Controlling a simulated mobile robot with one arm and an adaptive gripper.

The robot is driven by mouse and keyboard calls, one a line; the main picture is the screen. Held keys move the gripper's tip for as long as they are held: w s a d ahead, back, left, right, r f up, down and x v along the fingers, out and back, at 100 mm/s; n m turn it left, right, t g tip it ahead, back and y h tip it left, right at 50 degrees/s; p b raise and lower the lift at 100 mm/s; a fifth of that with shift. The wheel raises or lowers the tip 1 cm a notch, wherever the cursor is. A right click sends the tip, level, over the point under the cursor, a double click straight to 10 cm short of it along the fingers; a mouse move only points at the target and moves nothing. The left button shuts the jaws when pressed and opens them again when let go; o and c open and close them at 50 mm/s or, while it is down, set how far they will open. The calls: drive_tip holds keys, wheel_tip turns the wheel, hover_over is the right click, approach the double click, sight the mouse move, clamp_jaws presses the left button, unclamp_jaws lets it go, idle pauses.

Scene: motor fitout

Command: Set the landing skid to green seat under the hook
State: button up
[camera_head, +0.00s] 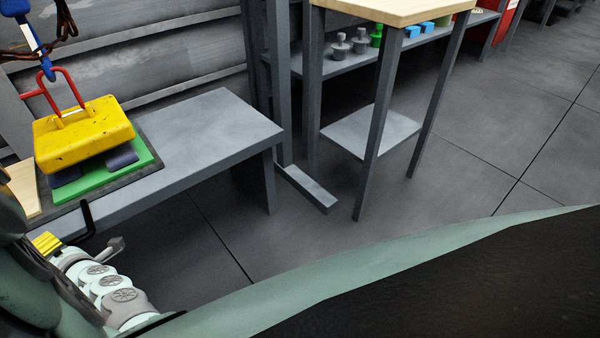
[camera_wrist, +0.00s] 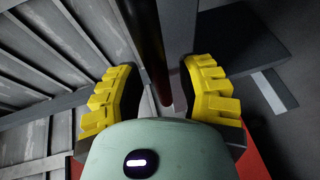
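In the head view a scuffed yellow block (camera_head: 85,130) with a red handle (camera_head: 72,90) on top sits over dark blue-grey skid pads (camera_head: 122,158). The pads appear to rest on the green seat (camera_head: 110,182). A blue hook (camera_head: 47,68) hangs at the handle's upper left; whether it engages the handle I cannot tell. My gripper is low at the left edge of the head view, with one yellow finger (camera_head: 46,243) showing. In the wrist view my gripper (camera_wrist: 160,85) has its yellow fingers apart, with a dark bar (camera_wrist: 142,35) passing between them.
The grey bench (camera_head: 215,125) has free room right of the seat. A black bent rod (camera_head: 86,218) stands at its front edge. A wooden-topped stand (camera_head: 385,8) and a shelf with grey, green and blue parts (camera_head: 345,60) are behind. The floor at right is clear.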

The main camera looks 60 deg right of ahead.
drive_tip(key=shift+o, duration=0.4)
drive_tip(key=shift+d, duration=0.1)
drive_tip(key=v, duration=1.2)
